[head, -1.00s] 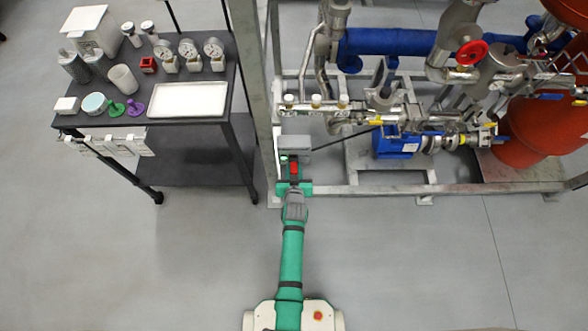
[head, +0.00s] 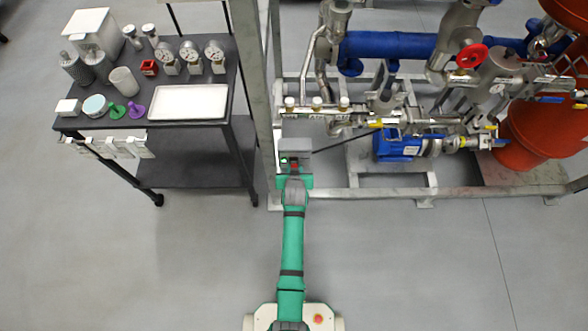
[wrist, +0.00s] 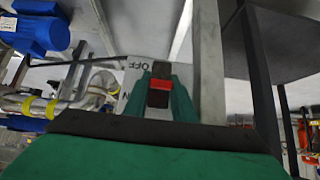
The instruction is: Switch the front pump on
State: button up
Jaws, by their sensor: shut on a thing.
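The front pump (head: 400,146) is a blue motor and pump low in the front of the skid, right of a grey switch box (head: 296,146). The box has a red switch handle (head: 294,165) on its near side and a small lit green spot (head: 284,160) left of it. In the wrist view, my gripper (wrist: 160,85) has its green fingers on either side of the red and dark handle (wrist: 161,84) and is shut on it. A label plate (wrist: 137,66) behind reads OFF; a second marking beside the left finger is partly hidden. My gripper (head: 294,178) partly covers the box in the head view.
A grey frame post (head: 252,80) stands just left of the box. A dark cart (head: 180,125) with gauges and a white tray (head: 189,103) stands further left. Steel pipes (head: 315,112) and valves run behind the box. The floor in front is clear.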

jog(key=shift+w+r, duration=0.1)
jog(key=shift+r, duration=0.05)
jog(key=o, duration=1.1)
jog(key=shift+c, duration=0.2)
jog(key=v, duration=1.1)
jog(key=shift+a, duration=0.1)
